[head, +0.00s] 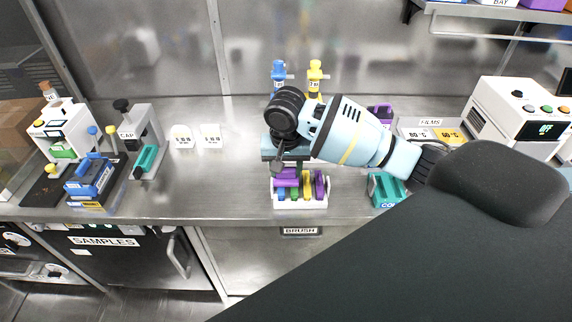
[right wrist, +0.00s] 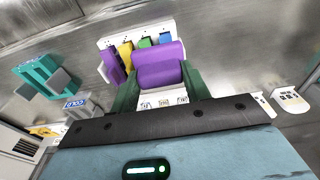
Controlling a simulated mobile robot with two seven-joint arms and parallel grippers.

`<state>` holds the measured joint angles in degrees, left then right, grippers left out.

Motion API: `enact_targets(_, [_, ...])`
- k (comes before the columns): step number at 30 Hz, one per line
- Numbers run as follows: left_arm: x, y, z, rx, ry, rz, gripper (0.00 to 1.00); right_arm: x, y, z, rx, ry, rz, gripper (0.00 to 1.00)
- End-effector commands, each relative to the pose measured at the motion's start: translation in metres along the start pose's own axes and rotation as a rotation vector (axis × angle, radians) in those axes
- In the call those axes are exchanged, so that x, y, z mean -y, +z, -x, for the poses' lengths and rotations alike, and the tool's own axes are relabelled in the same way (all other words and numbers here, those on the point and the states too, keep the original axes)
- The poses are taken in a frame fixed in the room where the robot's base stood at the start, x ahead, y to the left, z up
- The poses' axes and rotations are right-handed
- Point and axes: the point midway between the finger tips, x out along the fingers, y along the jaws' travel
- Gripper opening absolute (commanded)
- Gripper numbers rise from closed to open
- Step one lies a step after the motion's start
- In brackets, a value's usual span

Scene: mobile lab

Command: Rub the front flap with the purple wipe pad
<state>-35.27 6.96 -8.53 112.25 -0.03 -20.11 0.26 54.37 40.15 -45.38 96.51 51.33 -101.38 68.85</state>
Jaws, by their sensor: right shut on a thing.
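My right gripper (head: 287,164) points down over a white rack (head: 300,205). In the right wrist view its two dark green fingers (right wrist: 160,80) are shut on a purple wipe pad (right wrist: 160,66). The held purple pad also shows in the head view (head: 284,175), at or just above the rack; I cannot tell whether it still touches the rack. A second purple piece stands at the rack's right end (head: 320,185), beside yellow, green and blue ones. I cannot tell which part here is the front flap. My left gripper is not in view.
A teal holder (head: 384,190) stands right of the rack. Blue (head: 279,77) and yellow (head: 315,77) bottles stand behind it. A white machine (head: 510,115) is at the right. A capping press (head: 146,140) and a blue rack (head: 90,178) are at the left.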

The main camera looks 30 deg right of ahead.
Motion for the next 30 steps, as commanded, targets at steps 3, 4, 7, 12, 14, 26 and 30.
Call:
enact_targets(3, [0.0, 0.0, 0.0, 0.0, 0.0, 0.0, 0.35, 0.025, 0.014, 0.001, 0.001, -0.01, 0.038, 0.28])
enact_targets(4, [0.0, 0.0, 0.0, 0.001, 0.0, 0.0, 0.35, 0.03, 0.017, 0.002, 0.002, -0.011, 0.046, 0.28])
enact_targets(7, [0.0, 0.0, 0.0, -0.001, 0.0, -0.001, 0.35, 0.048, 0.028, 0.003, 0.002, -0.014, 0.072, 0.28])
enact_targets(12, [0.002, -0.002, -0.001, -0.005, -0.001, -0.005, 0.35, 0.045, 0.052, -0.014, 0.004, -0.018, 0.145, 0.28])
enact_targets(14, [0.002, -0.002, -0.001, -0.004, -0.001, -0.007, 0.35, 0.044, 0.062, -0.02, 0.005, -0.023, 0.177, 0.28])
enact_targets(26, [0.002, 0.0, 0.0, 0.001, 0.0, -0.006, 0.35, 0.023, 0.154, -0.061, 0.006, -0.059, 0.453, 0.28])
enact_targets(30, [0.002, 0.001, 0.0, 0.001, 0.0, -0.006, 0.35, 0.017, 0.178, -0.066, 0.003, -0.067, 0.523, 0.28])
